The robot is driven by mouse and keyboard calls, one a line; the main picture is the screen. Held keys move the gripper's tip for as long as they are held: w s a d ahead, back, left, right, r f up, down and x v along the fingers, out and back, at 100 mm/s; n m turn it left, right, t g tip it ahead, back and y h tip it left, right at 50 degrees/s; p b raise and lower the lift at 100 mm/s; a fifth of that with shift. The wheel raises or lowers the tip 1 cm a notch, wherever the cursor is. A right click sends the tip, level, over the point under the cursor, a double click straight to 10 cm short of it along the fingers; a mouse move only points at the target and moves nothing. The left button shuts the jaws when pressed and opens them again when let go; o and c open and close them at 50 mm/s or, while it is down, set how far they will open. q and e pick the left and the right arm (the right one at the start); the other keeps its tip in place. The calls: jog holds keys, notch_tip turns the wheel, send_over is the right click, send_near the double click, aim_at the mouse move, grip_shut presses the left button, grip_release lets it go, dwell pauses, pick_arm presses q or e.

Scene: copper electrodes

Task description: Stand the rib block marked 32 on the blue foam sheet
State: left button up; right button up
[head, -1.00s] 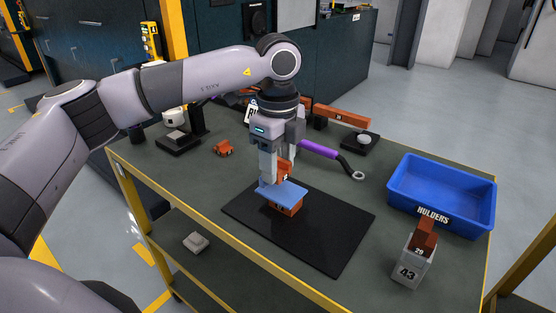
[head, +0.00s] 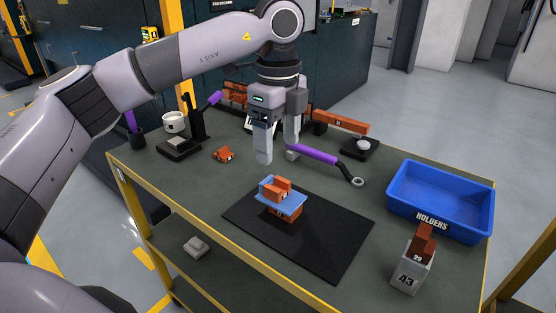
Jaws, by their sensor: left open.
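A small copper-orange rib block (head: 276,186) rests on top of the blue foam sheet (head: 293,204); its marking is too small to read. The sheet lies over another orange block (head: 287,218), which stands on the black mat (head: 325,242). My left gripper (head: 278,156) is open and empty, above and behind the stack, clear of the block. Its two fingers point down and stand apart. My right gripper is not in view.
A blue bin (head: 432,224) labelled HOLDERS is at the right. In front of it stands a grey holder (head: 408,278) marked 43 with a brown block. A purple-handled tool (head: 318,154) lies behind the mat. A small orange piece (head: 223,154) lies at the left.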

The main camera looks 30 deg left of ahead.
pick_arm(q)
notch_tip(320, 180, up, 6)
jog(key=shift+r, duration=0.25)
dwell(0.5)
